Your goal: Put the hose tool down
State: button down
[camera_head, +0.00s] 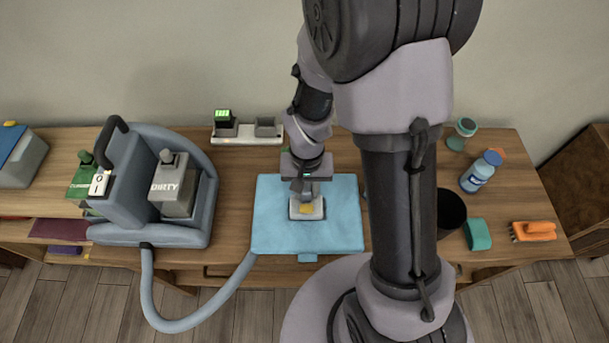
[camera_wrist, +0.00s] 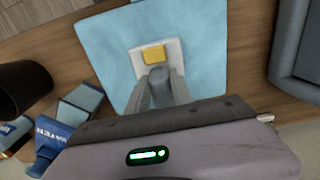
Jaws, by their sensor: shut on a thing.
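What I take to be the hose tool (camera_head: 307,210) is a pale, squarish head with a yellow patch, over the blue cloth (camera_head: 345,225). It also shows in the wrist view (camera_wrist: 142,68), with a dark grey part between my fingers. My gripper (camera_head: 303,193) points down and is shut on it; the fingers also show in the wrist view (camera_wrist: 161,92). I cannot tell whether the tool touches the cloth. A grey-blue hose (camera_head: 185,322) loops from the cleaning machine (camera_head: 122,180) to the cloth's front left edge; its link to the tool is not visible.
A charger (camera_head: 247,140) with a green-lit battery stands behind the cloth. A dark bin (camera_head: 451,212), blue bottle (camera_head: 479,173), teal sponge (camera_head: 478,235) and orange brush (camera_head: 534,231) are at the right. Bare wood (camera_head: 233,205) lies between machine and cloth.

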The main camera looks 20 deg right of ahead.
aim_at(307, 190)
jog(key=shift+w+d+f, duration=0.1)
jog(key=shift+w+d, duration=0.1)
jog(key=shift+w, duration=0.25)
jog(key=shift+w+d+f, duration=0.1)
jog(key=shift+w+d, duration=0.1)
jog(key=shift+w, duration=0.2)
notch_tip(307, 190, down, 4)
jog(key=shift+r+b, duration=0.25)
jog(key=shift+b, duration=0.8)
jog(key=shift+r, duration=0.2)
jog(key=shift+f, duration=0.15)
jog(key=c, duration=1.1)
grip_release()
